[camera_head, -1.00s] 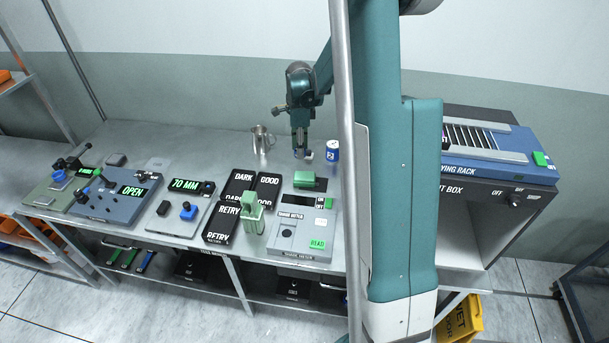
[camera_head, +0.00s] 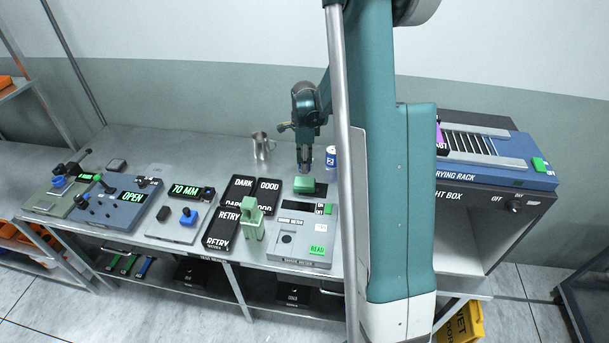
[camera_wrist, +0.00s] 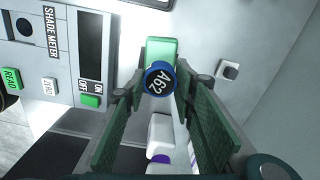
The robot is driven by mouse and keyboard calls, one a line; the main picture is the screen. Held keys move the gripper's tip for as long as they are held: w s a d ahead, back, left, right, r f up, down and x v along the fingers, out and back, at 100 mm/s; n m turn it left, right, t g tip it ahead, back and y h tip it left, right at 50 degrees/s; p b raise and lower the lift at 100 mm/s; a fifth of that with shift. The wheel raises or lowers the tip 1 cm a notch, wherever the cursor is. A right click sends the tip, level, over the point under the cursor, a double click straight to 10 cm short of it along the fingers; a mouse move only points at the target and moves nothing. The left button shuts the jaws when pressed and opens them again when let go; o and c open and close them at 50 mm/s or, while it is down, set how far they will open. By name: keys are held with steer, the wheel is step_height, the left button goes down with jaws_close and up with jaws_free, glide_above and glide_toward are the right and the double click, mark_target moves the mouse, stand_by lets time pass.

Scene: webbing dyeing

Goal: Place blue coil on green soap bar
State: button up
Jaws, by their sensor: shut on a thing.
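My gripper (camera_head: 304,166) points down just over the green soap bar (camera_head: 304,185) on the table behind the shade meter. In the wrist view my gripper (camera_wrist: 160,85) is shut on the blue coil (camera_wrist: 160,77), a round piece marked "A62" held between the fingertips. The green soap bar (camera_wrist: 161,48) shows beyond the coil, whose disc overlaps the bar's lower end. I cannot tell whether coil and bar touch. In the head view the coil is not clearly visible.
The shade meter (camera_head: 303,237) stands right in front of the bar. A metal mug (camera_head: 262,146) and a blue can (camera_head: 331,157) stand behind. Black sorting trays (camera_head: 221,229) lie left. A white block with purple (camera_wrist: 159,138) shows below the coil in the wrist view.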

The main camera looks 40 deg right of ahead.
mark_target(304, 181)
steer(key=shift+f, duration=1.1)
steer(key=shift+f, duration=0.1)
steer(key=shift+f, duration=1.75)
steer(key=shift+f, duration=0.2)
steer(key=o, duration=0.9)
steer(key=shift+c, duration=0.2)
steer(key=shift+r, duration=0.2)
steer(key=shift+r, duration=6)
